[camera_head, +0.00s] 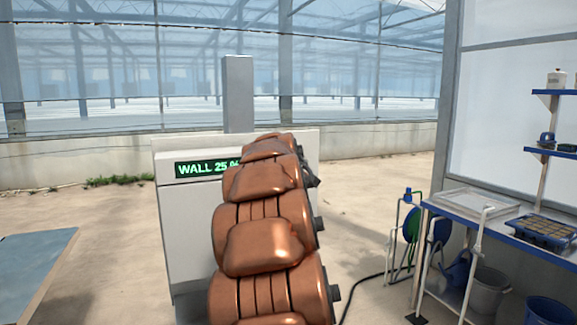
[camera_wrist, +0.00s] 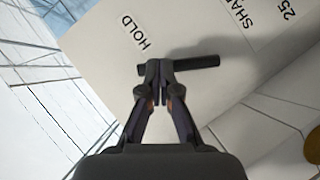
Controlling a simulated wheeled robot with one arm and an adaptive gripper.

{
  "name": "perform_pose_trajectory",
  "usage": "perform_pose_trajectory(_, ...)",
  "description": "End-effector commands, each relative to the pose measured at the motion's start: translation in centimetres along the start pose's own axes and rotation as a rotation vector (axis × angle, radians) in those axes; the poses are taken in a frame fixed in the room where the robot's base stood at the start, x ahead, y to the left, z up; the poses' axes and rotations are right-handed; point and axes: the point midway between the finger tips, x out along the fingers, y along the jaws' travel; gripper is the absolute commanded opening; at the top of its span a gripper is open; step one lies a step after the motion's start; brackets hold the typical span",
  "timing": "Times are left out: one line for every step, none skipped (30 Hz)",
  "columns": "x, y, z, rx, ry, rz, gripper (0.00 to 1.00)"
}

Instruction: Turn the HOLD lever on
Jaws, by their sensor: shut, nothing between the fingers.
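In the wrist view the HOLD lever (camera_wrist: 197,63) is a dark bar lying roughly crosswise on the pale panel, below the printed HOLD label (camera_wrist: 130,33). My gripper (camera_wrist: 160,72) is shut and empty, with its fingertips over the left part of the lever. The fingertips hide part of the bar, and I cannot tell whether they touch it. My copper arm hides the lever there.
A blue-edged bench (camera_head: 480,228) with trays stands at the right, with buckets (camera_head: 487,290) beneath it. A blue-grey table (camera_head: 35,262) is at the lower left. A dark hose (camera_head: 362,283) lies on the floor between cabinet and bench. Open floor lies left of the cabinet.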

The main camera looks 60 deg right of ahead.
Motion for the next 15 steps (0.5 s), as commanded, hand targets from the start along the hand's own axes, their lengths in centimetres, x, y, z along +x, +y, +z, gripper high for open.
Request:
perform_pose_trajectory(0.04, 0.02, 0.01, 0.008, 0.001, -0.004, 0.0)
perform_pose_trajectory(0.06, 0.04, 0.04, 0.012, 0.001, -0.007, 0.0)
perform_pose_trajectory(0.09, 0.04, 0.08, 0.018, 0.001, -0.011, 0.0)
perform_pose_trajectory(0.11, 0.05, 0.09, 0.022, 0.002, -0.014, 0.0)
perform_pose_trajectory(0.13, 0.04, 0.1, 0.027, 0.002, -0.017, 0.0)
perform_pose_trajectory(0.16, 0.04, 0.11, 0.032, 0.002, -0.021, 0.0)
perform_pose_trajectory(0.18, 0.04, 0.12, 0.037, 0.002, -0.024, 0.0)
perform_pose_trajectory(0.21, 0.03, 0.14, 0.041, 0.002, -0.028, 0.0)
perform_pose_trajectory(0.24, 0.04, 0.18, 0.048, 0.002, -0.032, 0.0)
perform_pose_trajectory(0.27, 0.06, 0.22, 0.054, 0.002, -0.036, 0.0)
perform_pose_trajectory(0.31, 0.08, 0.28, 0.062, 0.002, -0.041, 0.0)
perform_pose_trajectory(0.35, 0.1, 0.37, 0.074, 0.002, -0.049, 0.0)
perform_pose_trajectory(0.4, 0.1, 0.42, 0.083, 0.001, -0.056, 0.0)
perform_pose_trajectory(0.44, 0.09, 0.46, 0.093, 0.001, -0.063, 0.0)
perform_pose_trajectory(0.49, 0.11, 0.48, 0.108, 0.002, -0.073, 0.0)
